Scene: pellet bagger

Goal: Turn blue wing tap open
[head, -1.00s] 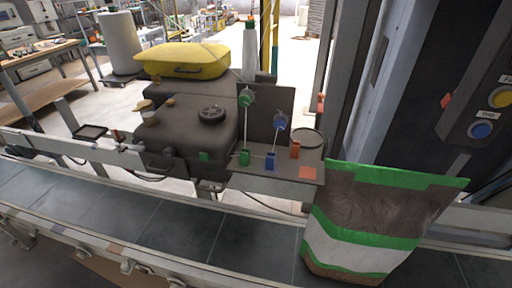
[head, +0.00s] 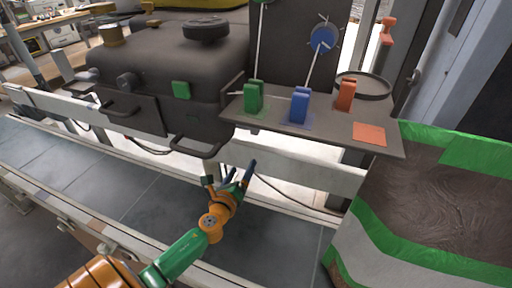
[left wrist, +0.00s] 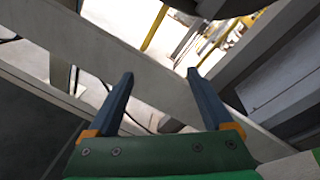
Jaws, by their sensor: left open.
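The blue round tap (head: 323,38) has pale wing-like spokes and sits on the dark upright panel at upper right of centre in the head view. A thin rod links it to an upright blue block (head: 300,105) on the grey shelf (head: 335,133). My left gripper (head: 240,173) is below the shelf, over the conveyor's far side, apart from the tap and the block. Its two dark blue fingers are spread and empty in the left wrist view (left wrist: 160,78). The tap does not show clearly in that view. My right gripper is not in view.
A green block (head: 253,96) and an orange block (head: 346,95) flank the blue one. The pale rail (head: 290,178) runs between gripper and shelf. A dark tank (head: 180,60) is at left. The conveyor (head: 150,195) has bare room.

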